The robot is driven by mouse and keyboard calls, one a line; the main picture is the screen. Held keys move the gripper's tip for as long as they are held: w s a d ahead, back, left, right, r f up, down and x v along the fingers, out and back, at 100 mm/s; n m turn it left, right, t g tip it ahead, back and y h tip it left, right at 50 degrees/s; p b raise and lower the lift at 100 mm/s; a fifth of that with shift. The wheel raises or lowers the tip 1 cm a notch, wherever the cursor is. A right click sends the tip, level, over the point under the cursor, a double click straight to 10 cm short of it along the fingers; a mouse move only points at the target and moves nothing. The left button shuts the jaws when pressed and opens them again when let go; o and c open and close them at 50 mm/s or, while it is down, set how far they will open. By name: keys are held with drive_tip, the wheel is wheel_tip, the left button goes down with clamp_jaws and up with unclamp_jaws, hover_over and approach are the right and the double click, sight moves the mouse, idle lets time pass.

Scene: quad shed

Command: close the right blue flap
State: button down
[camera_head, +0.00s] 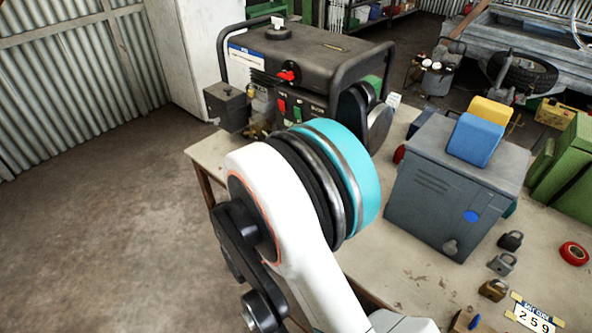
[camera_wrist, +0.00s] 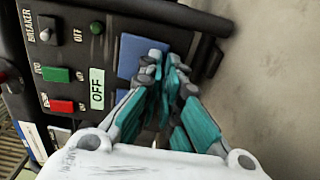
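A blue flap (camera_wrist: 128,58) shows on the dark front panel of the generator (camera_head: 330,55) in the wrist view. My gripper (camera_wrist: 166,72) is just right of this flap, its teal fingers together with nothing visible between them. The fingertips overlap the flap's right edge in the picture; I cannot tell whether they touch it. In the head view my arm hides the gripper and part of the generator panel.
Switches and an OFF label (camera_wrist: 97,90) are left of the flap. A dark bar (camera_wrist: 190,15) crosses above my fingers. A grey metal box (camera_head: 440,190) with blue and yellow blocks on top stands right on the bench (camera_head: 400,270). Padlocks lie near it.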

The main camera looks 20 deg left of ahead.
drive_tip(key=shift+w+d+f+t, duration=0.15)
drive_tip(key=shift+w+f+t, duration=0.2)
drive_tip(key=shift+t, duration=0.25)
drive_tip(key=c, duration=2.1)
unclamp_jaws()
drive_tip(key=v, duration=1.2)
drive_tip(key=shift+f, duration=0.2)
drive_tip(key=shift+r, duration=0.1)
